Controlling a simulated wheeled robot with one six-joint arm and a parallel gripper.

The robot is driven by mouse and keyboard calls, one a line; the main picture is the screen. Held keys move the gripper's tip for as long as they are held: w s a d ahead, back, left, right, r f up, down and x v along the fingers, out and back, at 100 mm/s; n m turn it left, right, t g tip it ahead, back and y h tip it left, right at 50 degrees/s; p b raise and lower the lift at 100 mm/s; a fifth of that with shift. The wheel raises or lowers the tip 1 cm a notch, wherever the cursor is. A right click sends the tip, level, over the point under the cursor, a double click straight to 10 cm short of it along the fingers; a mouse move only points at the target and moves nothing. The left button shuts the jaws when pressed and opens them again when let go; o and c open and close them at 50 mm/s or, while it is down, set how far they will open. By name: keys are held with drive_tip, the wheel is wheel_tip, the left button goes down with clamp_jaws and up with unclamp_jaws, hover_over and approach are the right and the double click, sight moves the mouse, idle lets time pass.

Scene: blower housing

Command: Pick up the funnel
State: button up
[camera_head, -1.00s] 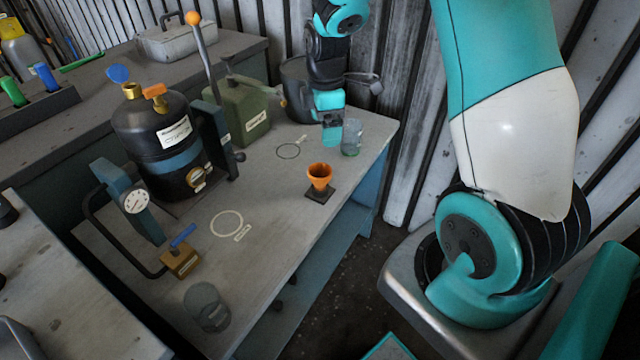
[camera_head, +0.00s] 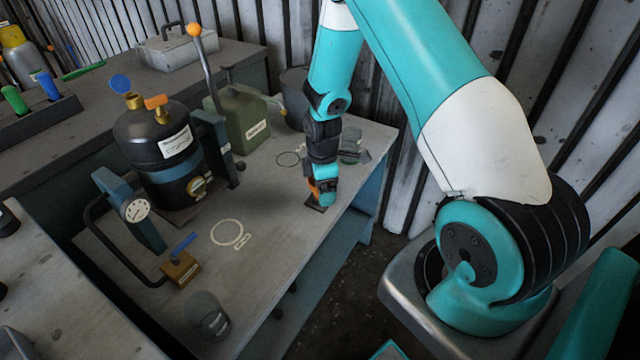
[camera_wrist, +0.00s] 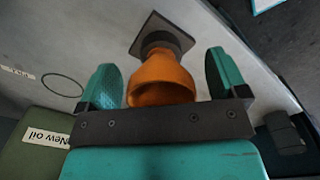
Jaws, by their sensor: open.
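The orange funnel (camera_wrist: 160,80) stands on a dark square base (camera_wrist: 160,36) on the grey workbench. In the wrist view it sits between the two teal fingers of my gripper (camera_wrist: 163,80), with a gap on each side. The gripper is open. In the head view my gripper (camera_head: 325,190) is down at the funnel and hides most of it; a sliver of orange (camera_head: 313,187) shows at its left, above the dark base (camera_head: 315,206).
A green oil can (camera_head: 240,120) and a black tank (camera_head: 165,150) stand to the left. Another glass (camera_head: 207,318) is at the front. The bench's right edge is close to the funnel.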

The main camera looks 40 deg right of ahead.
drive_tip(key=shift+f, duration=0.15)
drive_tip(key=c, duration=0.8)
